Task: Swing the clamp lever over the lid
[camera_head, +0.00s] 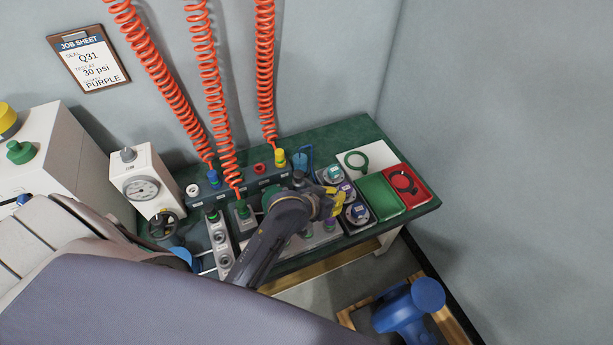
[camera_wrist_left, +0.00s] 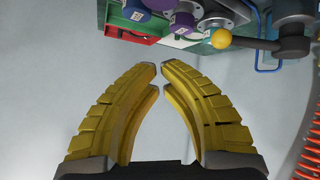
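The clamp lever shows in the left wrist view as a grey bar with a yellow ball knob (camera_wrist_left: 222,39) at its left end and a dark pivot (camera_wrist_left: 292,38) at its right. My left gripper (camera_head: 338,200) is above the right part of the bench in the head view. In the left wrist view my left gripper (camera_wrist_left: 158,75) has yellow ribbed fingers, empty, with a narrow gap between the tips. The knob is apart from the fingers, up and right of the tips. I cannot clearly tell which part is the lid. My right gripper is not in view.
Capped purple and blue parts (camera_head: 358,211) stand beside the green tray (camera_head: 380,196) and red tray (camera_head: 418,190). Orange coiled hoses (camera_head: 265,70) hang behind the bench (camera_head: 340,132). A gauge box (camera_head: 148,170) stands at left.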

